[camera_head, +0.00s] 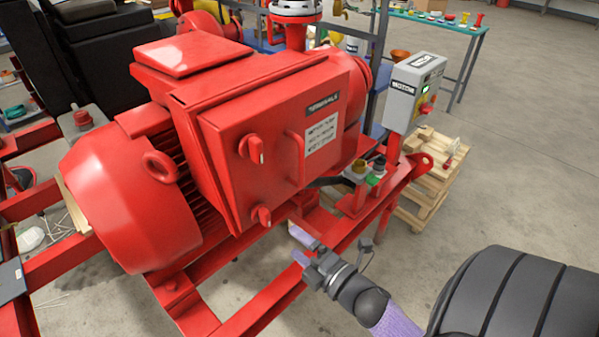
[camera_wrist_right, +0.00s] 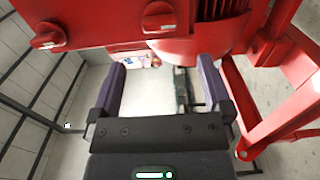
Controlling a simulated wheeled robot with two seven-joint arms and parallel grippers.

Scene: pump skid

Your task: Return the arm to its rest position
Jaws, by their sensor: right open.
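My right gripper (camera_head: 301,245) is in the lower middle of the head view, in front of the red terminal box (camera_head: 285,135) and beside the skid's red frame rail. Its two purple fingers are apart with nothing between them, as the right wrist view (camera_wrist_right: 165,90) also shows. The right arm comes in from the lower right. The box door carries two red knobs, the upper knob (camera_head: 252,148) and the lower knob (camera_head: 261,215). Both also show at the top of the right wrist view, the left one (camera_wrist_right: 47,37) and the right one (camera_wrist_right: 159,17). My left gripper is not in view.
The red motor (camera_head: 125,205) and the skid rail (camera_head: 262,308) stand close to my right gripper. A grey control box (camera_head: 412,92) on a red post is right of the motor, with a wooden pallet (camera_head: 432,180) behind it. Open concrete floor (camera_head: 530,160) lies to the right.

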